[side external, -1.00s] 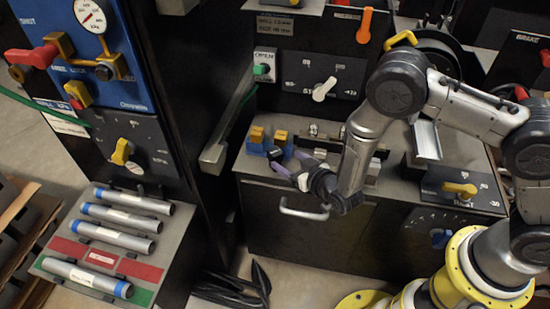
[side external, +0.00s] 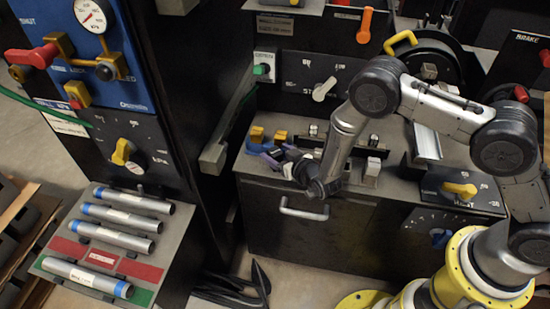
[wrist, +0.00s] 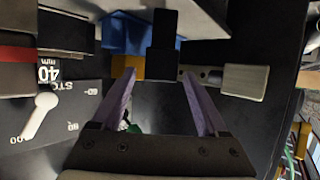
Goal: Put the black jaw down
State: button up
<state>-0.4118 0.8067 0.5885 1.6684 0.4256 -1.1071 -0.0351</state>
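My gripper (wrist: 157,73) has two purple fingers, spread apart in the wrist view. A black upright block (wrist: 163,40), which looks like the black jaw, stands between and just beyond the fingertips. Yellow shows between the left finger and this block, so the fingers do not look closed on it. In the side view my gripper (side external: 275,155) is low over the bench, beside the blue blocks with yellow tops (side external: 257,134). I cannot pick out the black jaw for certain there.
A yellow block (wrist: 128,67) and a blue part (wrist: 120,35) lie by the fingertips in the wrist view. A light metal block (wrist: 245,81) sits to the right. The bench (side external: 250,165) has a panel with a white knob (side external: 324,89) behind. A handle (side external: 303,211) sticks out in front.

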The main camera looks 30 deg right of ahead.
grip_shut()
jog(key=shift+r, duration=0.15)
dwell(0.4)
jog(key=shift+r, duration=0.4)
notch_tip(320, 180, up, 2)
jog(key=shift+r, duration=0.25)
jog(key=s+d+r, duration=0.3)
jog(key=s+r, duration=0.6)
jog(key=s, duration=0.4)
jog(key=shift+s+d+r, duration=0.25)
jog(key=shift+d+r, duration=0.1)
